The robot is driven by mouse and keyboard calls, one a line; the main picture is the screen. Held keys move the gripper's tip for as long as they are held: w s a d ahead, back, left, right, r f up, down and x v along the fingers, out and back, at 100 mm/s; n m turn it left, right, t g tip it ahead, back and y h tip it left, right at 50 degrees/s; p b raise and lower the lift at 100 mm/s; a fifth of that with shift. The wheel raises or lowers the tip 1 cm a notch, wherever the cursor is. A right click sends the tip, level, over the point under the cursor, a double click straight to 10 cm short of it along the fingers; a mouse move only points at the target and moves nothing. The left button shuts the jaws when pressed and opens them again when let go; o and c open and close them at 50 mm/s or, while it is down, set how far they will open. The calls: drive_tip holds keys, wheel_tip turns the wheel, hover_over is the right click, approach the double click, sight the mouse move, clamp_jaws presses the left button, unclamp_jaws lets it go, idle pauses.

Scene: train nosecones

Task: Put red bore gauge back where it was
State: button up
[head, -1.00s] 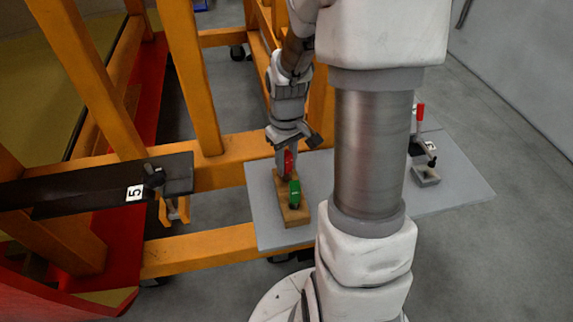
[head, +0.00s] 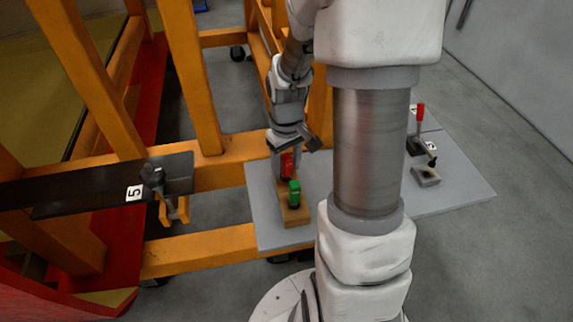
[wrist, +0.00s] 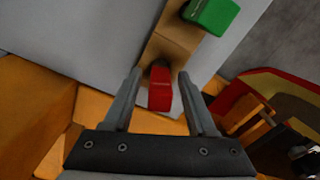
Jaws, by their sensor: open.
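The red bore gauge (head: 287,166) stands at the back end of a wooden block (head: 296,215), behind the green gauge (head: 295,190). My gripper (head: 281,168) is down over the red gauge. In the wrist view my gripper (wrist: 160,73) is open, with the red gauge (wrist: 160,91) between its two fingers and a gap on each side. The wooden block (wrist: 172,52) and the green gauge (wrist: 212,14) lie ahead of it there. The bottom of the red gauge is at the block, but I cannot see how deep it sits.
The block rests on a grey tabletop (head: 264,225). A red-handled clamp (head: 419,125) and a small grey block (head: 426,176) are on its right part. An orange frame (head: 205,242) borders the table on the left, with a black bar (head: 70,188) and another clamp (head: 154,176).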

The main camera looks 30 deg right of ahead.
wheel_tip(320, 180, up, 12)
drive_tip(key=shift+r+p, duration=0.15)
drive_tip(key=shift+p, duration=0.4)
drive_tip(key=s+a+r+m+t, duration=0.1)
drive_tip(key=s+a+r+t, duration=0.4)
drive_tip(key=s+a+r, duration=0.5)
drive_tip(key=shift+s+a+r+t, duration=0.25)
drive_tip(key=shift+s+a+t, duration=0.05)
drive_tip(key=shift+s, duration=0.9)
